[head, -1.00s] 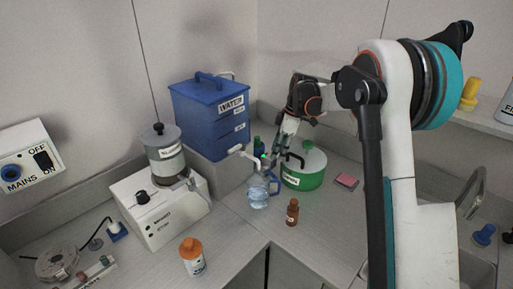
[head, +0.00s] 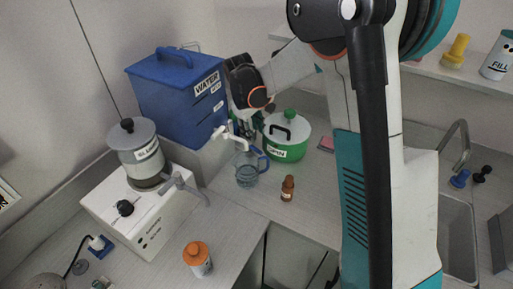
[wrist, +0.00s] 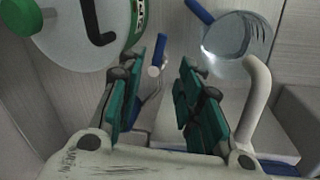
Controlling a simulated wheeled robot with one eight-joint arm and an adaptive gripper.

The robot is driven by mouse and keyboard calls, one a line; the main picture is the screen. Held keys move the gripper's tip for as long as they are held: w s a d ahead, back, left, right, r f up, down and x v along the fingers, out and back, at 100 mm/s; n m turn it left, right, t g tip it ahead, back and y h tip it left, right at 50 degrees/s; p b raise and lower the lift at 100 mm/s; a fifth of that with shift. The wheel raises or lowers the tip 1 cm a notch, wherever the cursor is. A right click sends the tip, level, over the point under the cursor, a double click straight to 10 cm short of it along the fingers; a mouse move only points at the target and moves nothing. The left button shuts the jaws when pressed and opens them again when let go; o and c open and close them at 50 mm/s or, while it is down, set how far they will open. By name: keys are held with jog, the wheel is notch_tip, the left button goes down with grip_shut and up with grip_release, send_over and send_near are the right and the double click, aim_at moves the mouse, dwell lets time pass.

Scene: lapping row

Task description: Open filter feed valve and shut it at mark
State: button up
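A blue tank (head: 185,100) labelled WATER stands against the back wall. A white tap (head: 222,133) sticks out from its lower front; I cannot tell how its valve is set. A clear jug (head: 247,172) with a blue handle stands below and beside the tap; it also shows in the wrist view (wrist: 238,45). My gripper (head: 247,125) is beside the tap, partly hidden in the head view. In the wrist view my gripper (wrist: 160,105) is open, with a gap between its teal fingers. A small blue-and-white piece (wrist: 154,70) shows beyond that gap, apparently untouched. A white curved pipe (wrist: 260,90) is right of the fingers.
A green pot (head: 286,138) with a lid stands right of the jug. A brown bottle (head: 288,188) and an orange-capped bottle (head: 198,262) stand nearer. A white machine (head: 150,215) with a grey hopper is at left. A sink (head: 457,235) is at right.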

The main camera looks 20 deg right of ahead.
aim_at(257, 149)
jog(key=b+x, duration=0.2)
jog(key=x, duration=0.7)
jog(key=shift+f+b, duration=0.35)
jog(key=shift+f, duration=0.05)
grip_shut()
